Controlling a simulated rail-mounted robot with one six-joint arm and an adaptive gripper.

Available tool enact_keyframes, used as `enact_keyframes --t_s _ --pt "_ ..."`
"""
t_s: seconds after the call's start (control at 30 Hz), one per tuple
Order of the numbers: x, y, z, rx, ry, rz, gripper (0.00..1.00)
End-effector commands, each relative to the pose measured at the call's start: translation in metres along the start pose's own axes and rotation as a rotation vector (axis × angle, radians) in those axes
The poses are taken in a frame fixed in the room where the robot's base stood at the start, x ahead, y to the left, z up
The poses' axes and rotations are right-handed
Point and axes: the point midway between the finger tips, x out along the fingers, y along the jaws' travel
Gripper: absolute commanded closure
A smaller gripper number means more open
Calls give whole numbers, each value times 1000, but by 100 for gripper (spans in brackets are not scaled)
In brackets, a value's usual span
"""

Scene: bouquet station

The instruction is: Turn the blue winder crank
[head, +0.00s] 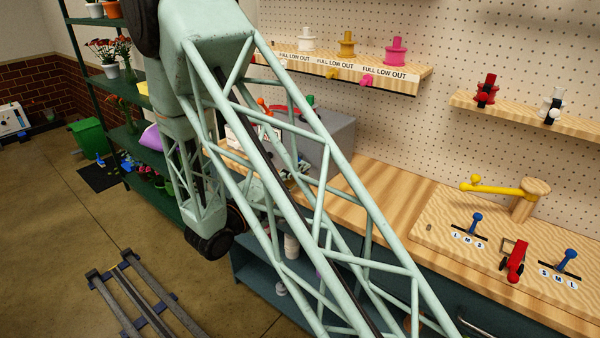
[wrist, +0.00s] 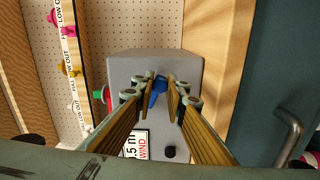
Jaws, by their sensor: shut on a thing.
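The blue winder crank (wrist: 156,94) shows in the wrist view as a small blue piece in front of a grey box (wrist: 190,68). My gripper (wrist: 160,84) has its two wooden-looking fingers closed in on the blue piece from both sides. The fingers cover part of the crank, so its full shape and angle are hidden. In the head view the grey box (head: 338,133) stands on the bench behind my lattice arm. The crank and my fingertips cannot be made out there.
A green and red piece (wrist: 103,95) sits at the box's left side. A "WIND" label (wrist: 135,144) and a black knob (wrist: 170,152) are close below the fingers. A shelf of spools (head: 345,62) hangs above the bench. A yellow lever (head: 495,188) is at right.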

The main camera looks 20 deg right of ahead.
Motion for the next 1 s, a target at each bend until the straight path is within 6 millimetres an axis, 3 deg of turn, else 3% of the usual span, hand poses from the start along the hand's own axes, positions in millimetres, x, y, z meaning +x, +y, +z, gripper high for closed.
enact_keyframes --t_s 0.13,0.17,0.3,1.0 --pt "2 1 -1 2 0 1 98" --pt "2 1 -1 2 0 1 86" --pt "1 0 0 1 0 1 73" --pt "-7 0 -1 0 2 0 73"
